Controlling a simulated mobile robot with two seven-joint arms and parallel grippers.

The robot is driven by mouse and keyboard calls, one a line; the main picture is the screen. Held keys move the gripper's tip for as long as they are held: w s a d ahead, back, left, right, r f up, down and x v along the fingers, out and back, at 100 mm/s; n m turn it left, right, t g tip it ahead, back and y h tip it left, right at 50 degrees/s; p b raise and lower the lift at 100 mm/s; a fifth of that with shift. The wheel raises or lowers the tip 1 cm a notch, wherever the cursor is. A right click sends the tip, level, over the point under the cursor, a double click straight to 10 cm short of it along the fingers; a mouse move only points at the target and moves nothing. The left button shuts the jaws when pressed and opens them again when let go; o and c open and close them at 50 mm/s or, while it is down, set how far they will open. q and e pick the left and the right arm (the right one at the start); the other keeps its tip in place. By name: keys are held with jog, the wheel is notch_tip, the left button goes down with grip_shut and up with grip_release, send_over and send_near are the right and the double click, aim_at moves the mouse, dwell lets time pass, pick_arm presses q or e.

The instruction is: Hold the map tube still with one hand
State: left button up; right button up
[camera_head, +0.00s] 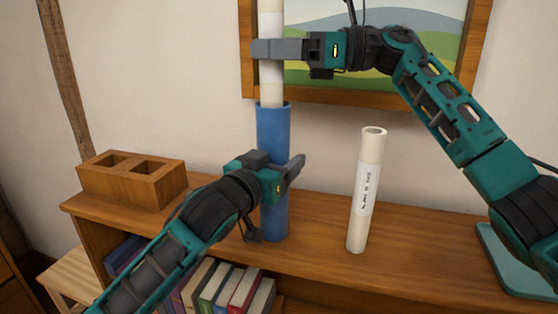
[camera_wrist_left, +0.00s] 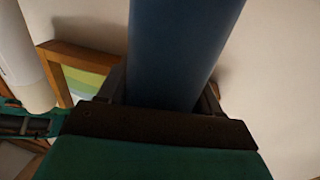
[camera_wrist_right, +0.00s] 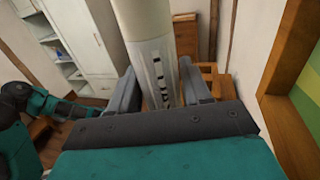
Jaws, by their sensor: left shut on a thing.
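The blue map tube (camera_head: 273,130) stands upright on the wooden shelf top. My left gripper (camera_head: 282,178) is shut on its middle; the left wrist view shows the blue wall (camera_wrist_left: 180,50) filling the space between the fingers. A white paper roll (camera_head: 272,85) stands upright in line above the tube, its lower end inside or behind the blue rim. My right gripper (camera_head: 285,49) has its fingers on either side of this roll, higher up. The right wrist view shows the roll (camera_wrist_right: 148,40) between the fingers; whether they press on it is unclear.
A second white roll (camera_head: 365,190) with a printed label stands on the shelf top (camera_head: 320,250) to the right. A wooden block with two square openings (camera_head: 130,182) sits at the left. Books (camera_head: 225,290) fill the shelf below. A framed picture (camera_head: 400,98) hangs behind my right gripper.

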jog(key=o, duration=0.4)
jog(key=shift+o, duration=0.2)
jog(key=d, duration=1.2)
jog(key=shift+s, duration=0.25)
pick_arm(q)
jog(key=o, duration=1.2)
